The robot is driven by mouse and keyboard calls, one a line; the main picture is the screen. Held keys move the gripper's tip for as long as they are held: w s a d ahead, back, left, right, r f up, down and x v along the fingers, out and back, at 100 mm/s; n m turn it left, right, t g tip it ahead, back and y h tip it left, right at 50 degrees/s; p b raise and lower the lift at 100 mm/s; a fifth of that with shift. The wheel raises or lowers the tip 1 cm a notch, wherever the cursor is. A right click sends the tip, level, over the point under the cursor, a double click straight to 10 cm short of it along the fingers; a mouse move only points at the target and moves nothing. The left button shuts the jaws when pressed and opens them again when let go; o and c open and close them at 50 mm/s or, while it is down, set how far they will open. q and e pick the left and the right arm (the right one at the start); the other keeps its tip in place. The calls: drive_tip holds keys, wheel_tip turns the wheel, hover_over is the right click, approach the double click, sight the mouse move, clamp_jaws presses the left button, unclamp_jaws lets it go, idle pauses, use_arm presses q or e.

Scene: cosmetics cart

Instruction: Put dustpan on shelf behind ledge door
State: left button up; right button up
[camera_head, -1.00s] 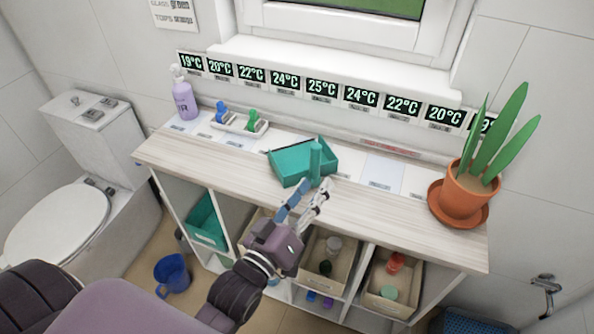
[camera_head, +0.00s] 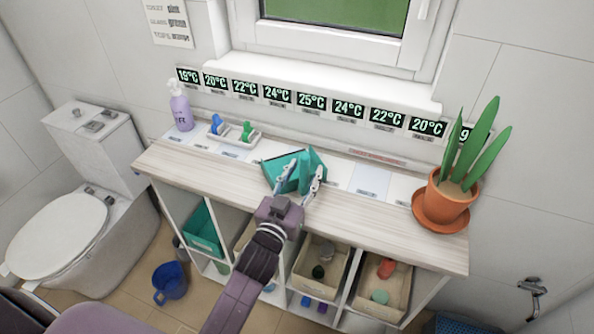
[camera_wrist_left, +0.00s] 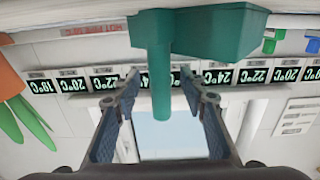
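The teal dustpan (camera_head: 274,179) sits on the wood-topped counter (camera_head: 215,180), below the row of temperature displays. Its handle (camera_head: 306,169) stands up on its near right side. My left gripper (camera_head: 303,174) is at the dustpan, its fingers spread on either side of the handle. In the left wrist view, which is upside down, the dustpan (camera_wrist_left: 222,30) is at the top and its handle (camera_wrist_left: 160,75) lies between the open fingers (camera_wrist_left: 160,82), with gaps showing on both sides. My right gripper is not in view. I cannot make out a ledge door.
A lotion bottle (camera_head: 181,110) and a small tray with blue and green clips (camera_head: 246,131) stand left on the counter. A potted plant (camera_head: 446,200) stands right. Bins (camera_head: 377,285) fill shelves below. A blue bucket (camera_head: 171,280) stands on the floor by the toilet (camera_head: 60,225).

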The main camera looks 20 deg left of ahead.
use_arm(q)
drive_tip(key=shift+w, duration=0.45)
drive_tip(key=shift+s, duration=0.1)
drive_tip(key=shift+c, duration=0.2)
clamp_jaws()
